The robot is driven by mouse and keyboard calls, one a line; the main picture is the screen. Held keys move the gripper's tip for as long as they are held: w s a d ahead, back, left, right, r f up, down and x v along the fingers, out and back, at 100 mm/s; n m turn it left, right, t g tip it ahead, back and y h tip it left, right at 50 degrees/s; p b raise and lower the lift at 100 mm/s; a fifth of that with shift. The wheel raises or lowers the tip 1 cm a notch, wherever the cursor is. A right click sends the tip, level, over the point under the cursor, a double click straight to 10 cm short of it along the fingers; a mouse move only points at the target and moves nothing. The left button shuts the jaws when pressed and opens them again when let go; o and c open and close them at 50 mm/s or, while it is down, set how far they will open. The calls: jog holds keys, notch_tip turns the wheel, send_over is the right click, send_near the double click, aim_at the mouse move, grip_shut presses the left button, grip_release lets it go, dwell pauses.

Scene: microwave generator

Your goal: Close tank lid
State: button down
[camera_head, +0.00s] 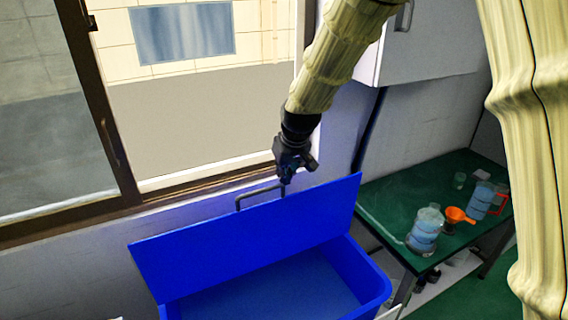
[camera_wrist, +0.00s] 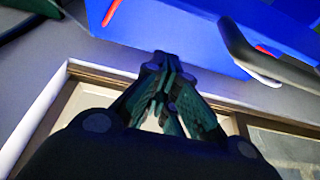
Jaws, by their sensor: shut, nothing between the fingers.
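The blue tank (camera_head: 372,283) stands below the window with its inside showing. Its blue lid (camera_head: 245,243) is raised, standing up at the back of the tank. A dark handle (camera_head: 258,194) sits on the lid's upper edge. My gripper (camera_head: 284,183) is shut and empty, pointing down at the lid's top edge just right of the handle. Whether it touches the lid is unclear. In the wrist view my gripper (camera_wrist: 160,58) has its fingertips together near the blue lid (camera_wrist: 170,30), with the dark handle (camera_wrist: 255,55) to the right.
A green table (camera_head: 385,205) on the right holds a clear jug (camera_head: 426,230), an orange funnel (camera_head: 456,215) and another jug (camera_head: 481,198). The window frame (camera_head: 215,186) and wall lie close behind the lid. A white cabinet (camera_head: 430,40) hangs at upper right.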

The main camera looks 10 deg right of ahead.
jog(key=s, duration=0.1)
jog(key=s+p, duration=0.1)
jog(key=s+d+p, duration=0.1)
jog(key=shift+s+f, duration=0.25)
jog(key=shift+f, duration=0.1)
